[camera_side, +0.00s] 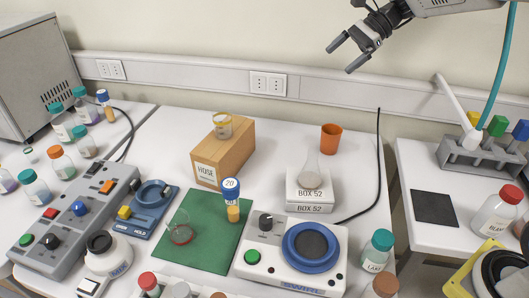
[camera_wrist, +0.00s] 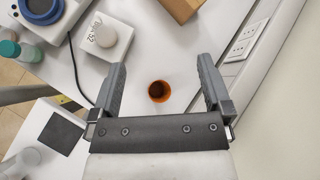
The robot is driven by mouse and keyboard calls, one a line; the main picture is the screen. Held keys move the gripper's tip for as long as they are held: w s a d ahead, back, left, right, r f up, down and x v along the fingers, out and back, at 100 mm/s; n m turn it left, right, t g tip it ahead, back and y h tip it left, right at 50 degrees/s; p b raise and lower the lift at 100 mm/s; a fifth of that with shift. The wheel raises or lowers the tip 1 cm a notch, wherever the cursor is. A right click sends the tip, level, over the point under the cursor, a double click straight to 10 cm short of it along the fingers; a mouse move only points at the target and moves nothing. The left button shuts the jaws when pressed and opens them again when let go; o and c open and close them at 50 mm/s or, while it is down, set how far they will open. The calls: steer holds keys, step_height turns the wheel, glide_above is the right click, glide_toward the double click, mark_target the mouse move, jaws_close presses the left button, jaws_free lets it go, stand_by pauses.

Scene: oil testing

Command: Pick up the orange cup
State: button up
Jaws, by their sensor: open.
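The orange cup (camera_side: 331,139) stands upright on the white table near the back wall, right of the boxes. It also shows in the wrist view (camera_wrist: 159,91), seen from above with its round opening up, between my two fingers but below them. My gripper (camera_side: 341,57) is high in the air above the table, up and slightly right of the cup in the side view. In the wrist view my gripper (camera_wrist: 160,76) has its fingers wide apart and nothing between them at fingertip height. The cup looks empty and dark inside.
A white box (camera_side: 310,188) with a flask on it stands in front of the cup. A wooden block (camera_side: 238,152) with a jar is to its left. A black cable (camera_side: 378,160) runs to its right. The wall with sockets (camera_side: 268,83) is behind.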

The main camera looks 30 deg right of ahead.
steer(key=w+d+r+m+t+y, duration=0.1)
steer(key=d+r+m+t+y, duration=0.1)
steer(key=d+r+m+t, duration=0.45)
steer(key=g, duration=0.3)
glide_toward(322, 137)
steer(key=shift+w+a+f+t, duration=0.25)
steer(key=shift+w+a+f, duration=0.2)
steer(key=shift+w+a, duration=0.25)
steer(key=shift+d+f, duration=0.1)
steer(key=shift+f, duration=0.35)
steer(key=shift+x, duration=2.5)
steer(key=c, duration=1)
